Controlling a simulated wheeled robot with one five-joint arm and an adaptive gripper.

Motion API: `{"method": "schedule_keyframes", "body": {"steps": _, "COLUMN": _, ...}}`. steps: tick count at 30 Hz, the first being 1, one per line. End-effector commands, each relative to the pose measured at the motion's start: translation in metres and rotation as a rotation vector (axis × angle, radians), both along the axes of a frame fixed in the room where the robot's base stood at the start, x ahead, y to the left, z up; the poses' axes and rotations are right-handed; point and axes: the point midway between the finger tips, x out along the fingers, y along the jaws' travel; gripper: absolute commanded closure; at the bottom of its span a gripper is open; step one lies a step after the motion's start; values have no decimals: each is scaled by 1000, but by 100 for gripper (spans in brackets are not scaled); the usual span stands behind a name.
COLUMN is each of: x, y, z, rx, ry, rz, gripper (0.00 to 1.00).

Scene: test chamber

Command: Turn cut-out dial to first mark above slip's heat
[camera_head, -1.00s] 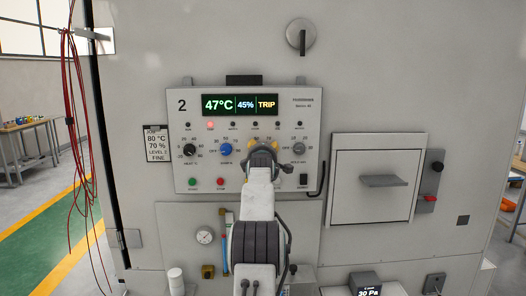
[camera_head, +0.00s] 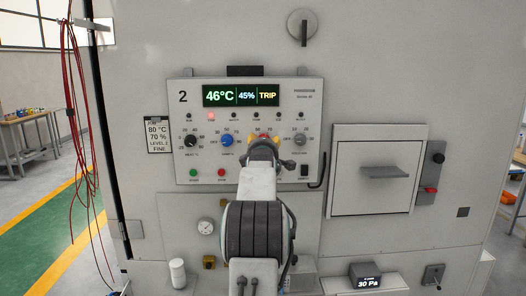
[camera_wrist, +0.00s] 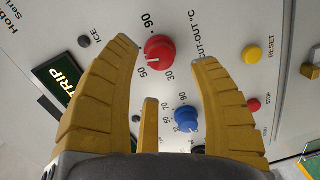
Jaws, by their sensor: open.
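The cut-out dial (camera_wrist: 160,52) is a round red knob in the wrist view, labelled "CUT-OUT °C", with 30, 50 and 90 legible beside it. Which mark it points at I cannot tell. In the head view the red dial (camera_head: 263,136) shows small above my wrist. My gripper (camera_wrist: 166,54) is open, its yellow fingers on either side of the dial; I cannot tell whether they touch it. The slip (camera_head: 158,135), left of the control panel (camera_head: 250,180), reads 80 °C, 70 %, level 2, fine.
The display (camera_head: 241,96) reads 46°C, 45%, TRIP, and a red lamp (camera_head: 211,116) is lit. A blue dial (camera_wrist: 186,120) sits near the red one, and a yellow reset button (camera_wrist: 251,55) is beyond the right finger. A grey dial (camera_head: 299,139) is at the panel's right.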

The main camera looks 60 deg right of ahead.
Motion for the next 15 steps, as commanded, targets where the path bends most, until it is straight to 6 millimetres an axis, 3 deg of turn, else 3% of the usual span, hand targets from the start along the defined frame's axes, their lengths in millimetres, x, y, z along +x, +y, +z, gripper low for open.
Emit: {"method": "schedule_keyframes", "body": {"steps": 15, "x": -27, "y": 49, "z": 4, "rx": -1, "ry": 0, "rz": 0, "gripper": 43}}
